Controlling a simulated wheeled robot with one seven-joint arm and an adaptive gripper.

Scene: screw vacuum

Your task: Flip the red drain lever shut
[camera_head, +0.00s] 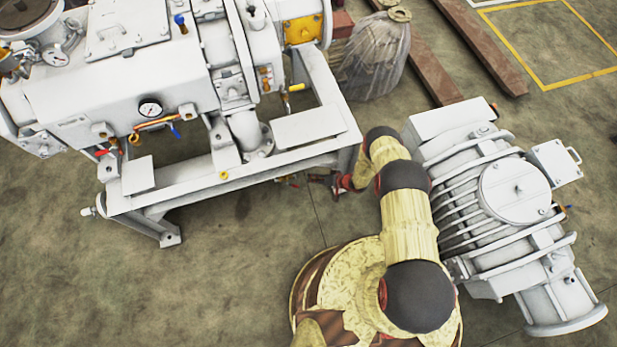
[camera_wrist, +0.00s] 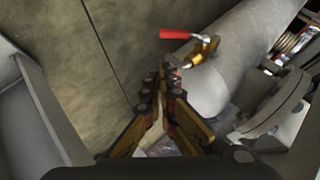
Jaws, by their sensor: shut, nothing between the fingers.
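The red drain lever (camera_wrist: 185,33) shows in the wrist view above my fingertips. Its bent metal end joins a brass valve (camera_wrist: 204,50) at the side of a pale grey pipe or cylinder. My gripper (camera_wrist: 163,75) is shut and empty, with its fingertips just below the lever and to the left of the valve. A gap shows between the fingertips and the red handle. In the head view my gripper (camera_head: 330,182) is by the pump frame's lower front right corner. The lever is too small there to make out surely.
The white pump frame (camera_head: 240,172) stands left of my arm, with open floor (camera_head: 130,290) in front. A separate ribbed grey pump unit (camera_head: 470,190) is close on the right. A wrapped bundle (camera_head: 375,60) and brown beams (camera_head: 485,50) lie behind.

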